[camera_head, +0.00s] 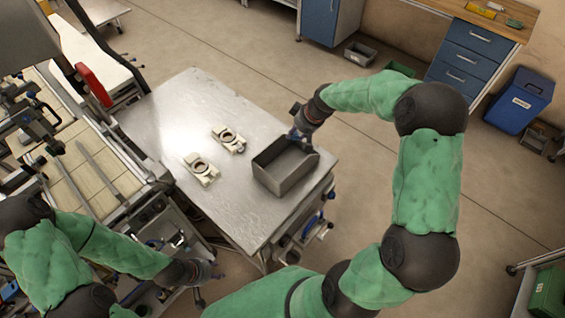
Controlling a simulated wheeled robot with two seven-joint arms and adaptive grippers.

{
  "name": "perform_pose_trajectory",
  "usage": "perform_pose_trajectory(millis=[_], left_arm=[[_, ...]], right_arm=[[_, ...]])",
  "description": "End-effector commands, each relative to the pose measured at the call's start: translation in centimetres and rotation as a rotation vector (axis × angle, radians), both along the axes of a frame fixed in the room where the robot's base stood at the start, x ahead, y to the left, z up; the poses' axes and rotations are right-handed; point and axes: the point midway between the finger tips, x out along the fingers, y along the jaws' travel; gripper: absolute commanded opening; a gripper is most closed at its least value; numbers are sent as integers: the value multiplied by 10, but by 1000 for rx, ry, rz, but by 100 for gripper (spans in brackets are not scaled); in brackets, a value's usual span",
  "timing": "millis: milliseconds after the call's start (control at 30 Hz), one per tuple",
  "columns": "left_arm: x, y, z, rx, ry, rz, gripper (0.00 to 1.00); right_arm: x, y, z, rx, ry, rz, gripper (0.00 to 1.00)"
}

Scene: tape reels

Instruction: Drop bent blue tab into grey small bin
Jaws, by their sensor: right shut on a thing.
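The grey small bin (284,181) stands on the right part of the metal table. It is open at the top and its inside looks empty from here. My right gripper (295,134) is at the bin's far edge, pointing down and left. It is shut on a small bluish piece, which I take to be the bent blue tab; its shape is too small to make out. My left gripper (212,275) is low, off the table's front left edge. Its fingers are too small and dark to tell whether they are open.
Two pale reel parts with round openings, one farther (229,139) and one nearer (201,169), lie left of the bin on the metal table (185,110). The table's far left part is clear. A machine with rails (95,175) stands along its left side.

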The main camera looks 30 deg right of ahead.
Motion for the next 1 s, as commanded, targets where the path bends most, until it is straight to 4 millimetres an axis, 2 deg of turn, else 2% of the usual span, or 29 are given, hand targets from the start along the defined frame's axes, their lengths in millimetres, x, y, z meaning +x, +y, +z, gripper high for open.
perform_pose_trajectory(millis=[200,400,733,767,833,1000], left_arm=[[1,0,-17,0,-1,0,40],[1,0,-27,0,-1,0,40],[1,0,-28,0,-2,1,40],[1,0,-28,0,-2,1,40],[1,0,-28,0,-2,1,40],[1,0,-28,0,-2,1,40]], right_arm=[[0,0,-28,0,1,-1,25],[0,0,-45,0,1,0,25],[0,0,-47,0,0,1,25],[0,0,-47,0,-1,1,42],[0,0,-47,0,0,0,62],[0,0,-47,0,0,0,64]])
